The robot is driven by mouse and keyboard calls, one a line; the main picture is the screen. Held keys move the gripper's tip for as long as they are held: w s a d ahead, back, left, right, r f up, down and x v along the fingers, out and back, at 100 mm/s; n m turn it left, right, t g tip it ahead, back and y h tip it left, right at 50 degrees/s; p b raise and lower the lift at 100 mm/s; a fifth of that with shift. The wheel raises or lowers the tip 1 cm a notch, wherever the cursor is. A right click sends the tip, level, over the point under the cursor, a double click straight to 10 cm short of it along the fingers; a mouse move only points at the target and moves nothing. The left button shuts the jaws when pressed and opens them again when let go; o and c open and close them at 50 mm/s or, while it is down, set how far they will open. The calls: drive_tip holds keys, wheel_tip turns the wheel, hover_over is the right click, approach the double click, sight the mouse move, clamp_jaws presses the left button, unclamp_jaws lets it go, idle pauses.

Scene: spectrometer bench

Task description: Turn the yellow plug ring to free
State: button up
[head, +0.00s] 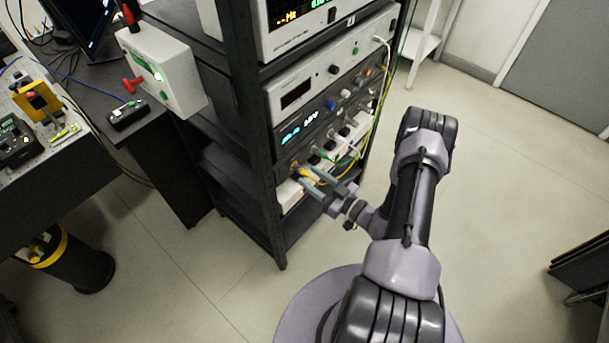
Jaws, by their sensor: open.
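A small yellow plug (304,172) sits at the lower left of the instrument front in the black rack, with a yellow cable running off to the right. Its ring is too small to make out clearly, and I cannot tell which way it is turned. My gripper (310,177) is open, its two grey fingers pointing at the plug from the lower right. The fingertips are close to the plug and partly cover its surroundings. I cannot tell whether they touch it.
The rack (254,110) holds stacked instruments, with green and yellow cables (378,112) along its right side. A black bin (66,262) is lower left.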

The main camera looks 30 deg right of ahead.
sight(309, 175)
drive_tip(key=x, duration=0.3)
drive_tip(key=shift+w, duration=0.15)
clamp_jaws()
